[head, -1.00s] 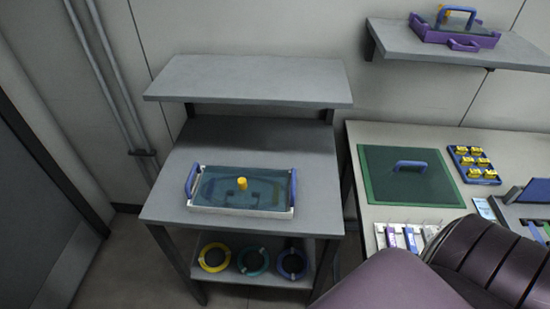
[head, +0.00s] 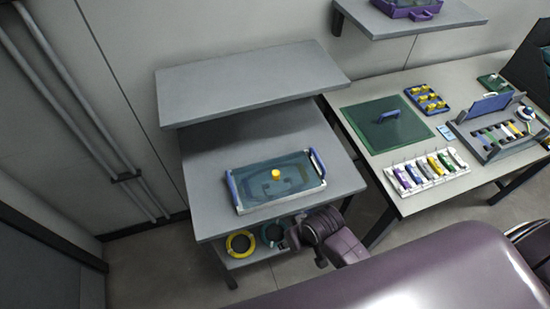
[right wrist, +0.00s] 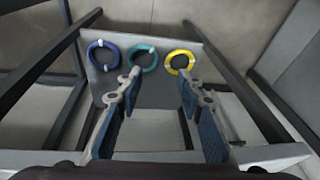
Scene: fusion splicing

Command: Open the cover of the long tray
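The long tray (head: 268,206) is a shallow white tray with blue handles at both ends. It sits on the grey stand's middle surface. Its cover (head: 255,184) is a see-through teal sheet with a yellow knob (head: 276,173), and it lies flat on the tray. My right gripper (right wrist: 160,82) shows in the right wrist view, its two fingers spread apart with nothing between them. It faces the lower shelf with the rings; the long tray is not visible there. In the head view a purple arm part of mine is just below the stand's front right. My left gripper is not in view.
Yellow (head: 240,243), teal (head: 275,232) and blue (right wrist: 103,56) rings lie on the lower shelf. An upper grey shelf (head: 250,85) overhangs the stand's back. The right-hand table (head: 355,103) holds a green mat (head: 387,126), a rack (head: 427,172) and a yellow-block holder (head: 427,99).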

